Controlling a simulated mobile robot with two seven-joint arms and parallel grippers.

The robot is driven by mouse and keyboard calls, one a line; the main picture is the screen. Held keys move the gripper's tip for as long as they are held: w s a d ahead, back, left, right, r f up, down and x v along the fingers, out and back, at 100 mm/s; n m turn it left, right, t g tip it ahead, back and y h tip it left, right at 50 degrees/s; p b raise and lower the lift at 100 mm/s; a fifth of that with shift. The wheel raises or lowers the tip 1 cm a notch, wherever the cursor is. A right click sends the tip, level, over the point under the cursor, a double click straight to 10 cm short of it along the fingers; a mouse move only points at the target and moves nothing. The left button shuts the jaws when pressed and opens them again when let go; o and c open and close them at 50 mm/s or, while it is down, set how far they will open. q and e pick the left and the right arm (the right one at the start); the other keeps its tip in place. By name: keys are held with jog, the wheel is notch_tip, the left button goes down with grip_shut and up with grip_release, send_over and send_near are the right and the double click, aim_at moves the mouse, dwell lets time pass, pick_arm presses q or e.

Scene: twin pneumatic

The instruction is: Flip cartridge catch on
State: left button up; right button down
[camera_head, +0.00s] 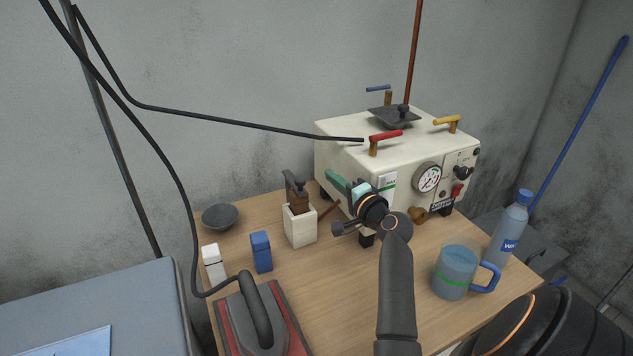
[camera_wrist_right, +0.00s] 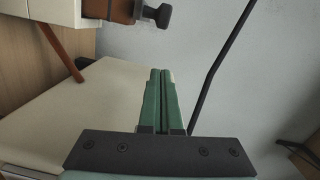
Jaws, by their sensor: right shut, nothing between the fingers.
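A white block (camera_head: 300,226) stands on the wooden table with a brown part (camera_head: 298,194) upright in it, topped by a dark knob or lever. I cannot tell for certain which piece is the cartridge catch. In the right wrist view the white block (camera_wrist_right: 65,8), the brown part (camera_wrist_right: 121,10) and the dark knob (camera_wrist_right: 159,15) show at the top. My right gripper (camera_head: 329,174) is shut and empty, its green fingers pointing left beside the cream machine, to the right of the block and apart from it. The shut fingers (camera_wrist_right: 160,73) also show in the wrist view. My left gripper is out of view.
The cream machine (camera_head: 340,150) with gauge and coloured levers stands behind. A brown stick (camera_head: 328,210) leans near the block. A blue block (camera_head: 261,252), a white block (camera_head: 213,263), a bowl (camera_head: 220,217) and an iron (camera_head: 262,322) lie left; a mug (camera_head: 454,275) and bottle (camera_head: 508,232) stand right.

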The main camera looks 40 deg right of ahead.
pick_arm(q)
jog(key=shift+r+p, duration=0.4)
pick_arm(e)
jog(key=shift+w+a+f, duration=0.2)
jog(key=shift+w+a, duration=0.4)
jog(key=shift+a, duration=0.25)
jog(key=shift+w+a+f, duration=0.15)
jog(key=shift+w+a, duration=0.4)
jog(key=shift+a, duration=0.3)
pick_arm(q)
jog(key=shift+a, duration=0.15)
